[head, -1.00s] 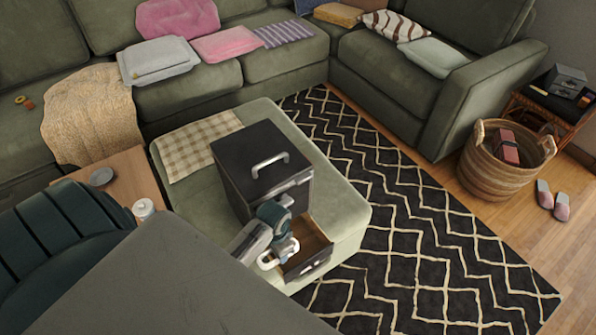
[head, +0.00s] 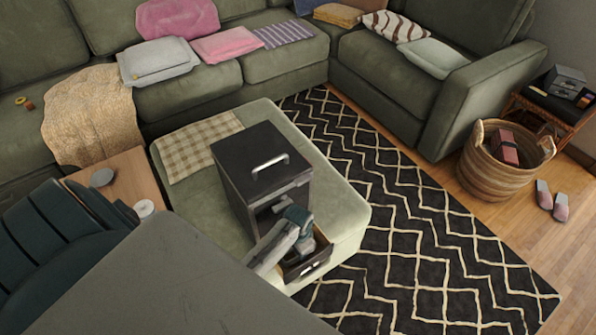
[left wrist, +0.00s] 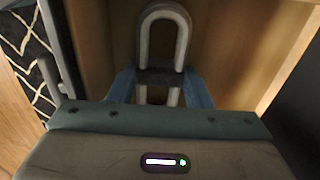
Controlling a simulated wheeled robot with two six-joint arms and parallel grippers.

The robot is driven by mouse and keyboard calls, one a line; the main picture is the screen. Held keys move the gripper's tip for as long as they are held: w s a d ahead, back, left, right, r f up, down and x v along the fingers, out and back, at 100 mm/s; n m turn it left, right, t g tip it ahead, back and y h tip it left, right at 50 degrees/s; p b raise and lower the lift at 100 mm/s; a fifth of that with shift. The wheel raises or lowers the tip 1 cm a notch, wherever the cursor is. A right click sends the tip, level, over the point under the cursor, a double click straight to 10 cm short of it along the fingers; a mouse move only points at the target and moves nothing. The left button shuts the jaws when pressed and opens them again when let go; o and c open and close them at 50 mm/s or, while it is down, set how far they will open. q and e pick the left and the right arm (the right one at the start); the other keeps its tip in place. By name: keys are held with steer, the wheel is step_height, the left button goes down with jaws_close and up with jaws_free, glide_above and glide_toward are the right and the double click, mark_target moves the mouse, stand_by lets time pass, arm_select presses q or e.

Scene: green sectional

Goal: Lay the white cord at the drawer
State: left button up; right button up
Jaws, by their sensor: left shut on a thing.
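The white cord (left wrist: 182,50) shows in the left wrist view as a pale upright loop with two parallel legs. My left gripper (left wrist: 160,85) is shut on its legs, a blue finger on each side. In the head view my left gripper (head: 302,243) reaches down over the open drawer (head: 309,264) of the black cabinet (head: 245,178). The drawer's light wooden inside (left wrist: 255,40) surrounds the cord in the wrist view. The cord is hidden in the head view, and I cannot tell whether it touches the drawer bottom. My right gripper is not in view.
The cabinet stands on a green ottoman (head: 345,210) beside a checked cloth (head: 200,145). A small wooden table (head: 125,172) is at the left. A patterned rug (head: 420,250) and a wicker basket (head: 490,172) are at the right.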

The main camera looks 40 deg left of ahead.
arm_select(q)
steer(key=o, duration=1)
step_height(320, 180, up, 8)
steer(key=shift+f, duration=0.2)
